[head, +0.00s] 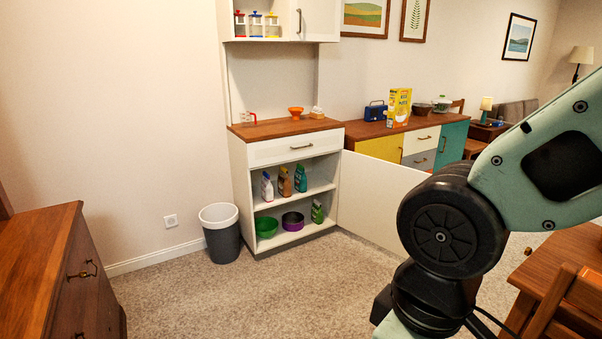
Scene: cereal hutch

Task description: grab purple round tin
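A purple round tin (292,225) with a dark open top stands on the bottom shelf of the white hutch (262,175). A green bowl (266,227) is to its left and a green bottle or carton (317,212) to its right. The hutch's lower door (372,197) stands open to the right. My gripper is not in view; only a part of my arm shows at the right, well in front of the hutch.
A grey bin (221,236) stands just left of the hutch. A wooden dresser (65,275) is at the left edge and a wooden chair and table (565,285) at the lower right. Bottles (284,183) line the shelf above. The carpet in front of the hutch is clear.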

